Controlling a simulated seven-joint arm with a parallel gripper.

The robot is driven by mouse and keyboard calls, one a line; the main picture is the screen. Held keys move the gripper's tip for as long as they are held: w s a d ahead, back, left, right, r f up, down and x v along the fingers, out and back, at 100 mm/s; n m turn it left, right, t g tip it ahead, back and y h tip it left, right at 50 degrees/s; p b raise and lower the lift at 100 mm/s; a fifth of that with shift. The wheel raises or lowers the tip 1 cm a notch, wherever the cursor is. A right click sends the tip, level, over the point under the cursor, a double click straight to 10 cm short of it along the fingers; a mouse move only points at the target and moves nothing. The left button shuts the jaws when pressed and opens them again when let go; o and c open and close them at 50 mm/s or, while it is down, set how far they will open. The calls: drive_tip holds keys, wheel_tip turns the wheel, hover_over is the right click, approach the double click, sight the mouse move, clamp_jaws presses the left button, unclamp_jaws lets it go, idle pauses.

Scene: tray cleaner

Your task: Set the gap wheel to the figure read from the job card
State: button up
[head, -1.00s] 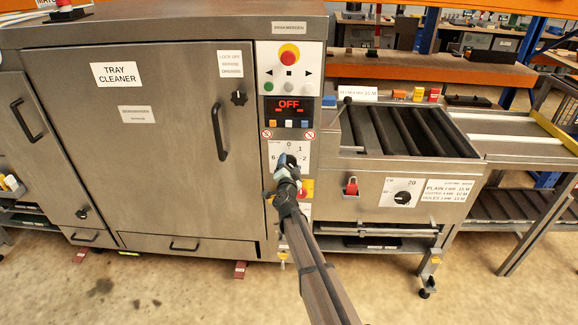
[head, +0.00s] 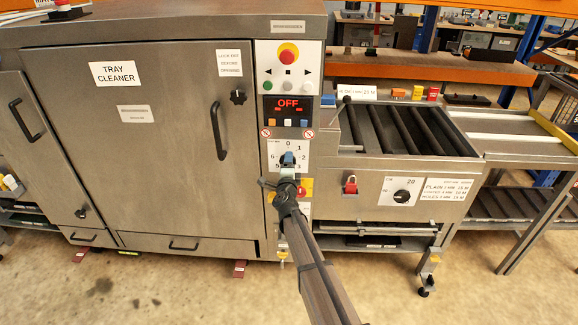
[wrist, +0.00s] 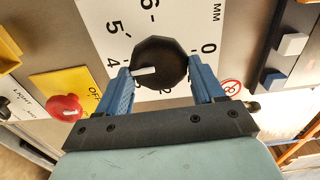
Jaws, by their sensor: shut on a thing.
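The gap wheel is a dark faceted knob (wrist: 160,62) with a white pointer bar, on a white numbered dial plate (wrist: 95,12) marked MM. My gripper (wrist: 164,80) is shut on the knob, one blue finger on each side. In the wrist view the pointer lies to the left, near the 4; the 3 is hidden. In the head view my gripper (head: 287,165) covers most of the dial (head: 274,150). A small white card (head: 357,92) lies above the rollers; its print is too small to read surely.
The panel display (head: 290,104) reads OFF. A red knob (wrist: 65,107) on a yellow plate is close beside my gripper. A table sign (head: 446,189) and a second dial (head: 402,196) are on the roller unit. The door handle (head: 219,131) juts out left of the dial.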

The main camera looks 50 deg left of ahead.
idle(0.3)
drive_tip(key=o, duration=1)
drive_tip(key=shift+s+d, duration=0.1)
drive_tip(key=v, duration=1.3)
drive_tip(key=shift+s+d, duration=0.15)
drive_tip(key=shift+d, duration=0.05)
